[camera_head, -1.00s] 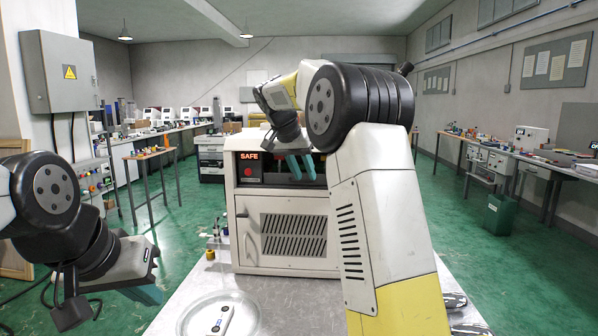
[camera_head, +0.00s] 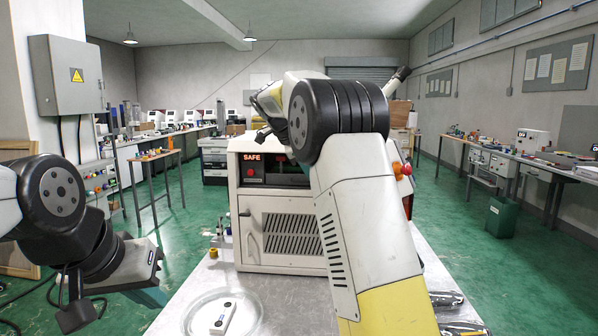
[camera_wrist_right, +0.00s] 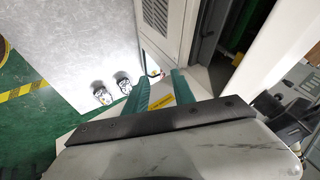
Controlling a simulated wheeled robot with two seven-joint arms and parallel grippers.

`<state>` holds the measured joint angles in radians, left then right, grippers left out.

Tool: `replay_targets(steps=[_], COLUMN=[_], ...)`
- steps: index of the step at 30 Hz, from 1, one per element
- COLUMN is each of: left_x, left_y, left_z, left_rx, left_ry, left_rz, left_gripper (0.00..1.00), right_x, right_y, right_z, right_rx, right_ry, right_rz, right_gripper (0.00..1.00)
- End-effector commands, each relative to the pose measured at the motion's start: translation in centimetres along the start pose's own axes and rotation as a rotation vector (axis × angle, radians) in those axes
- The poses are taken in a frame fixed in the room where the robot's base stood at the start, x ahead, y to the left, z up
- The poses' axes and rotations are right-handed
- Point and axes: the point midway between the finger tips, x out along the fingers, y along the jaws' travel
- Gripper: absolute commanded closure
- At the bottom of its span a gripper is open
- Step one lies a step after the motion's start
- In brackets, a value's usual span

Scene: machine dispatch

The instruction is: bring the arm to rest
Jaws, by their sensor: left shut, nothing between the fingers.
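My right arm (camera_head: 362,225) rises through the middle of the head view and bends in front of the white machine, hiding its own gripper there. In the right wrist view my right gripper (camera_wrist_right: 160,84) has its teal fingers apart with nothing held between them. The wrist view places it beside the machine's vented door and the grey table. My left gripper (camera_head: 152,297) hangs at the lower left of the head view, left of the table. Its teal fingers are shut and partly hidden, with nothing visible in them.
The white machine (camera_head: 280,235) with a SAFE display stands on the table (camera_head: 290,305). A round clear dish (camera_head: 194,318) holding a white part (camera_head: 223,316) lies at the front. A red button (camera_head: 403,169) shows right of my arm. Green floor is open on both sides.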

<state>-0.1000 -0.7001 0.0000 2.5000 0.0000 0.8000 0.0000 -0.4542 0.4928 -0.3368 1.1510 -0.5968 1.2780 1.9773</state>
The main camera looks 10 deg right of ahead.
Motion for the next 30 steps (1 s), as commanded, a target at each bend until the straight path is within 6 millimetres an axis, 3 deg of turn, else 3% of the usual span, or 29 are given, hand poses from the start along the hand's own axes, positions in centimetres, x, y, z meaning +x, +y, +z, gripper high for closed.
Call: replay_targets(steps=[11,16,22,30], left_x=[0.0,0.0,0.0,0.0], left_y=[0.0,0.0,0.0,0.0], left_z=[0.0,0.0,0.0,0.0], left_rx=[0.000,0.000,0.000,0.000], left_ry=[0.000,0.000,0.000,0.000], left_rz=[0.000,0.000,0.000,0.000], left_gripper=[1.00,1.00,1.00,1.00], right_x=[0.0,-0.5,-2.5,-6.4], right_y=[0.1,2.5,10.1,22.6], right_z=[-0.1,-1.8,-4.2,-4.4], right_rx=[0.008,-0.112,-0.460,-0.949], right_ry=[-0.003,-0.085,-0.299,-0.493], right_rz=[0.001,0.015,-0.032,-0.271], right_gripper=[0.69,0.69,0.69,0.69])
